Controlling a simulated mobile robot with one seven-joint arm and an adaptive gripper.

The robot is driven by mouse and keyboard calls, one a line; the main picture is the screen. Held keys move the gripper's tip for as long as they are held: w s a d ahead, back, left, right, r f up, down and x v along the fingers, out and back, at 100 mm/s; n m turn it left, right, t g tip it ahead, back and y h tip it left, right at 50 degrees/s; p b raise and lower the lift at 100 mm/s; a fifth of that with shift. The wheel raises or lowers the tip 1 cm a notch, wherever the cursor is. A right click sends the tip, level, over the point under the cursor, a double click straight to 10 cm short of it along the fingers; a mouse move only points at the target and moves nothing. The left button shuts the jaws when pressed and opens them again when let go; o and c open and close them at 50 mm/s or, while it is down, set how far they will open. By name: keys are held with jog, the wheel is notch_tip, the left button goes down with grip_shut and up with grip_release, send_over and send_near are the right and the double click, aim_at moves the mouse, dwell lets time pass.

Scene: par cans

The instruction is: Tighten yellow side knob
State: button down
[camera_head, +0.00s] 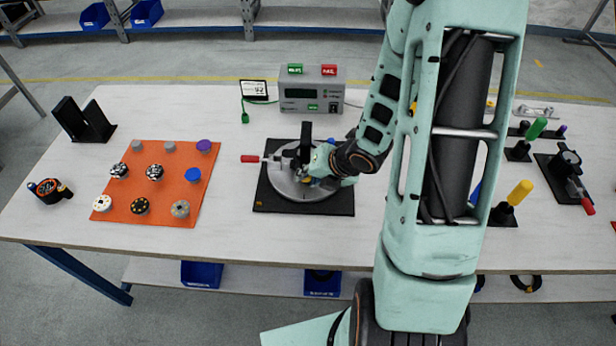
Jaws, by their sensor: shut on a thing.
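A grey round fixture (290,190) sits on a black square base plate (335,206) in the middle of the table. It has a black upright bracket and a red-tipped handle (250,159) sticking out to the left. My gripper (313,176) reaches in from the right, low over the right part of the fixture. A small patch of yellow, the side knob (307,181), shows at its fingertips. The gripper appears shut on this knob; the fingers cover most of it. How far the knob is turned cannot be seen.
An orange mat (122,207) with several round caps lies to the left. A grey tester box (312,92) stands behind the fixture. Yellow-handled (519,192) and green-handled (536,128) tools and a second clamp (565,170) stand right of my arm. Clear table lies in front.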

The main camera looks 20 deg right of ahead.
jog(key=c, duration=1.7)
grip_release()
jog(key=shift+o, duration=0.2)
jog(key=shift+r, duration=0.1)
jog(key=v, duration=1.2)
jog(key=shift+d, duration=0.1)
